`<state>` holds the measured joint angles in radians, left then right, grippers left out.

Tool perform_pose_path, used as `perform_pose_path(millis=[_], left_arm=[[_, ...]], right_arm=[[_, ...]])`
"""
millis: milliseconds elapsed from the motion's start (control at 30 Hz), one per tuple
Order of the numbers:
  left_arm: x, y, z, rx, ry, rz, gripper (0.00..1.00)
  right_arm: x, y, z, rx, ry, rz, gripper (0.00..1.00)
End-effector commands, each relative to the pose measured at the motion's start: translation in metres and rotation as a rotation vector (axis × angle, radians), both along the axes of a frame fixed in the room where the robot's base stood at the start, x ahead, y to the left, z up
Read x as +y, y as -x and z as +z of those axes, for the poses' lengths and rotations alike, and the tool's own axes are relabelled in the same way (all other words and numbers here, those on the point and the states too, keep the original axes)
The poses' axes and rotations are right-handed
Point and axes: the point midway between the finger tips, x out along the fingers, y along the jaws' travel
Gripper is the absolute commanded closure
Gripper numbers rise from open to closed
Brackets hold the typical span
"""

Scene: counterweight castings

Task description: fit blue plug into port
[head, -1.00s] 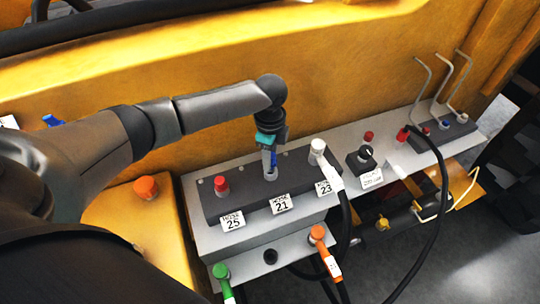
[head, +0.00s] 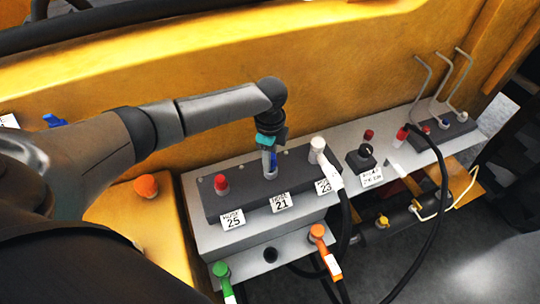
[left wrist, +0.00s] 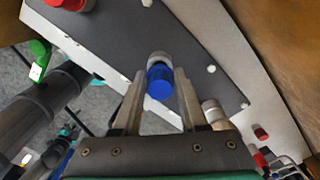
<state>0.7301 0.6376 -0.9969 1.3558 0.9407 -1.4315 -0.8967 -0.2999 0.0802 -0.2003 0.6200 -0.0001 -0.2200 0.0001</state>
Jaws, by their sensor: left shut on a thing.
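My left gripper (head: 270,164) reaches down from above onto the dark block (head: 243,205), at the port behind the HOSE 21 label (head: 281,202). It is shut on the blue plug (left wrist: 160,83), which shows between the two fingers in the left wrist view. The pale grey collar of the port (left wrist: 158,58) shows right at the plug's far end. The plug and collar look lined up or nearly so. I cannot tell how deep the plug sits, as the fingers cover much of it in the head view. My right gripper is not in view.
A red cap (head: 221,184) stands to the left on the block, and a white plug with a black hose (head: 318,148) to the right. Green (head: 221,270) and orange (head: 317,232) connectors sit on the lower front. A yellow wall (head: 340,80) rises behind.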

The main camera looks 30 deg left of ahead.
Motion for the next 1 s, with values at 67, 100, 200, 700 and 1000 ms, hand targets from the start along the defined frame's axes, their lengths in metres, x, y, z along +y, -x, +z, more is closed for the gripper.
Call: perform_pose_path(millis=[67,100,200,700,1000], left_arm=[[0.0,0.0,-0.003,0.0,0.0,0.0,1.0],[0.0,0.0,-0.004,0.0,0.0,0.0,1.0],[0.0,0.0,-0.006,0.001,0.0,0.0,1.0],[0.0,0.0,-0.019,0.001,0.0,-0.001,1.0],[0.0,0.0,-0.021,0.001,0.0,-0.001,0.38]], right_arm=[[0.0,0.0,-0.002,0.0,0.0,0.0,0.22],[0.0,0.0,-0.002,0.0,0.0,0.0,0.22],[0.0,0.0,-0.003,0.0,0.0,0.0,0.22],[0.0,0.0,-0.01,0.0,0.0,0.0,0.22],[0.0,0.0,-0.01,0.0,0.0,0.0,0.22]])
